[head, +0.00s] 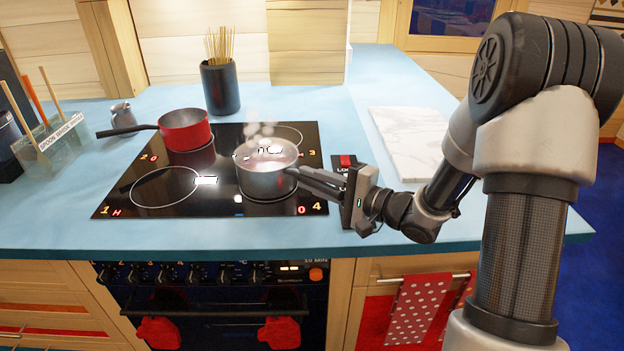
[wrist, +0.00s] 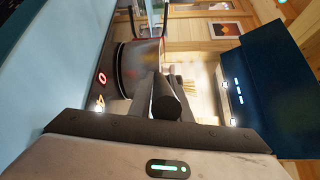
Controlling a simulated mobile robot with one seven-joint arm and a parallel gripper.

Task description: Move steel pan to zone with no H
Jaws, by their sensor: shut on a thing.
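The steel pan (head: 267,181) steams over the right half of the black glass hob (head: 222,205), around the front-right zone; I cannot tell whether it touches the glass. My gripper (head: 298,175) is shut on its handle from the right. In the wrist view, the pan (wrist: 138,68) is just beyond the fingers (wrist: 165,100), with its dark handle between them. The front-left zone (head: 165,187) is empty and marked 1 with a red H. The rear-left mark reads 2 and 0, the front-right 0 and 4. The rear-right zone (head: 288,133) is partly hidden by pan and steam.
A red pan (head: 185,130) stands on the rear-left zone, its black handle pointing left. A dark pot of sticks (head: 220,87) stands behind the hob. A marble board (head: 412,140) lies right of it. A utensil holder (head: 50,140) is at the left.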

